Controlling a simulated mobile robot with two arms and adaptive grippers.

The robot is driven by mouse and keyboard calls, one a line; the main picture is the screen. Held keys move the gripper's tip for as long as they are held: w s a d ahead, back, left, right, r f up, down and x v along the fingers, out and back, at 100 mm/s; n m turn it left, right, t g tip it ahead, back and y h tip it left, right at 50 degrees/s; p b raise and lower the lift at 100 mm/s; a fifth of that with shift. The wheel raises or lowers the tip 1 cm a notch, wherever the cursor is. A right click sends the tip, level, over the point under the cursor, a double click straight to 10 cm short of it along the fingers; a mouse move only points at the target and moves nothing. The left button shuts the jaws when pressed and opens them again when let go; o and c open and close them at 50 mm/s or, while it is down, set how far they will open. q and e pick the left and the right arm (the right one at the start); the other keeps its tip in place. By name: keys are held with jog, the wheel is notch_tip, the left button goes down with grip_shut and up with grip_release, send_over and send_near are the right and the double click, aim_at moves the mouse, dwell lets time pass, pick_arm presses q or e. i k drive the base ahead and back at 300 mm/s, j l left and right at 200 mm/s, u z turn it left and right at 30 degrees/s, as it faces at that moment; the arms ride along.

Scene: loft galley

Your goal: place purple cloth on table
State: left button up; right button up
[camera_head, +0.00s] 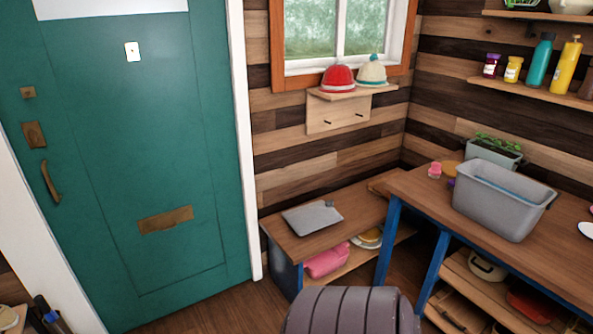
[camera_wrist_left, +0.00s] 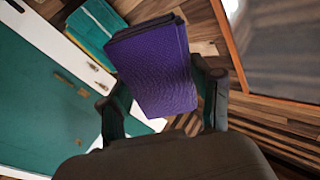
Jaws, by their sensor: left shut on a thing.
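The purple cloth (camera_wrist_left: 160,62) is a folded block in the left wrist view. My left gripper (camera_wrist_left: 158,92) is shut on it, with one finger at each side. The cloth does not show in the head view, and neither does either gripper. In the head view a wooden table (camera_head: 410,185) with blue legs stands at the right. A lower wooden bench (camera_head: 365,208) adjoins it on the left, with a flat grey board (camera_head: 312,218) on top.
A grey bin (camera_head: 495,205), a planter (camera_head: 497,150) and small items stand on the table. A pink item (camera_head: 326,261) lies under the bench. A teal door (camera_head: 130,150) fills the left. In the wrist view a teal folded item (camera_wrist_left: 95,25) lies beyond the cloth.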

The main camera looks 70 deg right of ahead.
aim_at(573, 266)
jog(key=z, duration=2.4)
jog(key=l+z, duration=0.1)
jog(key=z, duration=0.3)
jog(key=i+z, duration=0.15)
jog(key=z, duration=0.25)
jog(key=i+l+z, duration=0.1)
jog(key=z, duration=0.3)
jog(key=i+z, duration=0.1)
jog(key=z, duration=0.3)
jog(key=i+z, duration=0.1)
jog(key=z, duration=0.35)
